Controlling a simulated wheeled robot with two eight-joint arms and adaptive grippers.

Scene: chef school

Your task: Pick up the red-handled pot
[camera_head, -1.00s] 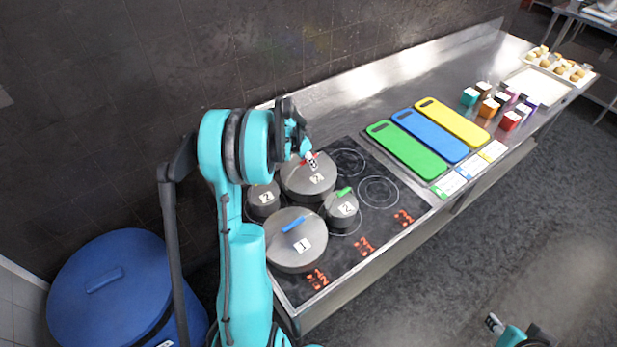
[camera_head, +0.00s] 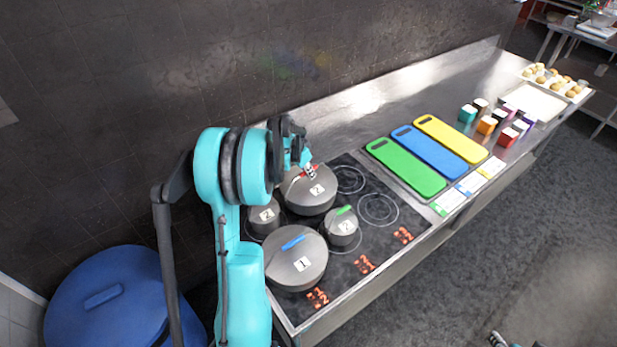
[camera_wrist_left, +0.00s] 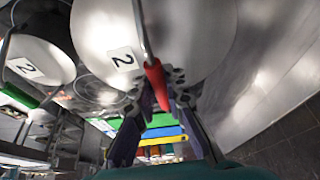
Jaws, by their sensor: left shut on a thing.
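The red-handled pot (camera_head: 312,197) is a grey pot with a "2" label, at the back of the black stovetop (camera_head: 383,232). My left gripper (camera_head: 308,171) is over its lid, shut on the red handle. In the left wrist view the red handle (camera_wrist_left: 156,84) lies between my fingers (camera_wrist_left: 155,98), and the pot's pale top (camera_wrist_left: 195,30) fills the upper middle. The pot's underside is hidden, so I cannot see a gap below it. Only a tip of my right arm (camera_head: 497,339) shows at the bottom edge; its jaws cannot be made out.
Close around stand a blue-handled pot (camera_head: 297,270), a green-handled pot (camera_head: 342,234) and a small dark pot (camera_head: 263,219). Green, blue and yellow boards (camera_head: 405,168) lie right of the stove. A wall (camera_head: 300,50) runs behind. A blue bin (camera_head: 120,305) stands left.

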